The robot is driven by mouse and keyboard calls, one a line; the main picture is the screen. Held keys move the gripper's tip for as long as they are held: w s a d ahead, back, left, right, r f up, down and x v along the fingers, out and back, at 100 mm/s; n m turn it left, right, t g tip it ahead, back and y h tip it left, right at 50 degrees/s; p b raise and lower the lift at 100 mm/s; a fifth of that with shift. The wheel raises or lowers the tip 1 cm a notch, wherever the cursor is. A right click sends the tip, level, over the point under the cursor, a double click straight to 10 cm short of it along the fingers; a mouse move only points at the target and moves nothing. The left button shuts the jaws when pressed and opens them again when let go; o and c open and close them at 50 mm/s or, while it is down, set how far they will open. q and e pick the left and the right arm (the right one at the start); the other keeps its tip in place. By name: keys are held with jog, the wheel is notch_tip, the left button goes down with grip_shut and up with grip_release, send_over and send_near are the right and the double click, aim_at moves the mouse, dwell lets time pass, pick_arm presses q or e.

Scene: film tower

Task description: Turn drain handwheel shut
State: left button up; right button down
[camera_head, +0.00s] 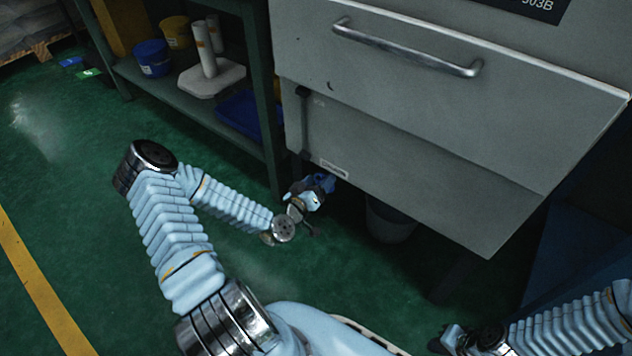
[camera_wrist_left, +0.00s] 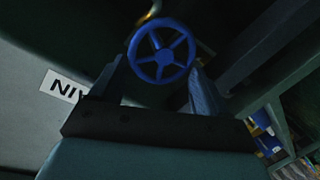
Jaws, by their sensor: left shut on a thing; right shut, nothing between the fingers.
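The blue spoked drain handwheel (camera_wrist_left: 161,57) shows face-on in the left wrist view, between the fingers of my left gripper (camera_wrist_left: 163,78). In the head view a small part of the blue wheel (camera_head: 327,182) shows under the lower edge of the grey cabinet, beside the left gripper (camera_head: 317,192). The left gripper is shut on the wheel; the exact finger contact is dark and partly hidden. My right gripper (camera_head: 447,341) is shut and empty at the bottom of the head view, far from the wheel.
The grey cabinet (camera_head: 430,145) with a bar handle (camera_head: 405,50) hangs over the wheel. A grey bucket (camera_head: 390,220) stands under it, right of the wheel. A green shelf (camera_head: 185,100) with tubs is at left.

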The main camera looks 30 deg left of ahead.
pick_arm(q)
jog(key=m, duration=0.1)
jog(key=d+m+b, duration=0.1)
jog(key=m, duration=0.1)
jog(key=shift+t+y+b, duration=0.3)
jog(key=shift+d+m+t+b, duration=0.15)
jog(key=shift+m+b, duration=0.45)
jog(key=shift+m, duration=0.2)
jog(key=shift+d+m+t+b, duration=0.15)
jog(key=shift+m+b, duration=0.4)
jog(key=shift+m, duration=0.25)
jog(key=o, duration=0.8)
jog(key=shift+y, duration=0.4)
jog(key=s+d+p, duration=0.1)
jog(key=s+p, duration=0.4)
jog(key=s, duration=0.8)
jog(key=shift+s+d+r+p, duration=0.25)
jog(key=shift+s+p, duration=0.1)
